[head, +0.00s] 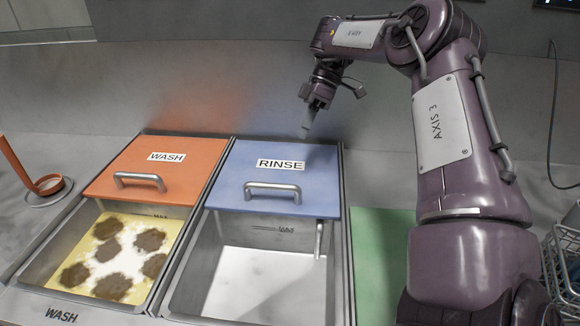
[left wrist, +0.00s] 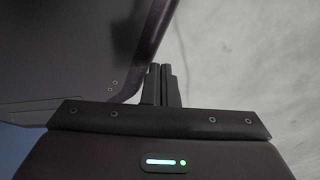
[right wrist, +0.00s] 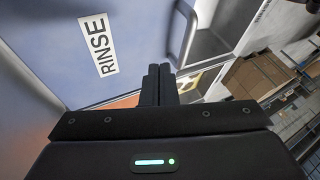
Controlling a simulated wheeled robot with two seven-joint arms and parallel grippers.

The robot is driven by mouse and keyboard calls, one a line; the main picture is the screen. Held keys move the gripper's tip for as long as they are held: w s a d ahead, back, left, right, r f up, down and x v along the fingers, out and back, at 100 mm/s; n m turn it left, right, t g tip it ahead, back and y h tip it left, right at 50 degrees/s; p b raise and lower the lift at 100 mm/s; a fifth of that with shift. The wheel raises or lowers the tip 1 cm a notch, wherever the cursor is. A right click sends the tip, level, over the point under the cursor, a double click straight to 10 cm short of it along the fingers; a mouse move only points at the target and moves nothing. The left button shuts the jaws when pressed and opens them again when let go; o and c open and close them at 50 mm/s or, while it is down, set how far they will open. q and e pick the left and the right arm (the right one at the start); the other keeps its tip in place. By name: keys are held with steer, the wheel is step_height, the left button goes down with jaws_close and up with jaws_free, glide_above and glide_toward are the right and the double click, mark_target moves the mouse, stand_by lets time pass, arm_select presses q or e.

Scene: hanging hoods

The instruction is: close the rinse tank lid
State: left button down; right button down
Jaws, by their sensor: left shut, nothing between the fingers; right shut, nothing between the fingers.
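The blue rinse tank lid (head: 281,200), marked RINSE, lies flat over the back part of the rinse tank (head: 262,285). Its grey bar handle (head: 273,188) is near the lid's front edge. The front part of the tank is open and shows a bare metal inside. My right gripper (head: 305,131) is shut and empty above the back edge of the lid, apart from the handle. In the right wrist view its fingers (right wrist: 158,85) are together beside the RINSE label (right wrist: 97,45). My left gripper (left wrist: 159,84) is shut and empty in the left wrist view; the head view does not show it.
A green surface (head: 379,255) lies right of the rinse tank. A wire basket (head: 563,262) stands at the right edge.

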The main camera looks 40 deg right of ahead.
steer(key=x, duration=0.7)
steer(key=shift+s+a+f, duration=0.1)
steer(key=shift+a+f, duration=0.1)
steer(key=shift+f, duration=0.05)
steer(key=shift+s+a+f, duration=0.15)
steer(key=shift+s+a, duration=0.25)
steer(key=shift+a, duration=0.2)
steer(key=shift+s+a+f, duration=0.15)
steer(key=shift+s+a, duration=0.25)
steer(key=shift+a, duration=0.2)
steer(key=shift+s+a+f, duration=0.1)
steer(key=shift+s+a, duration=0.3)
arm_select(q)
steer(key=shift+s+a, duration=0.1)
steer(key=shift+s, duration=0.45)
arm_select(e)
steer(key=shift+f, duration=0.1)
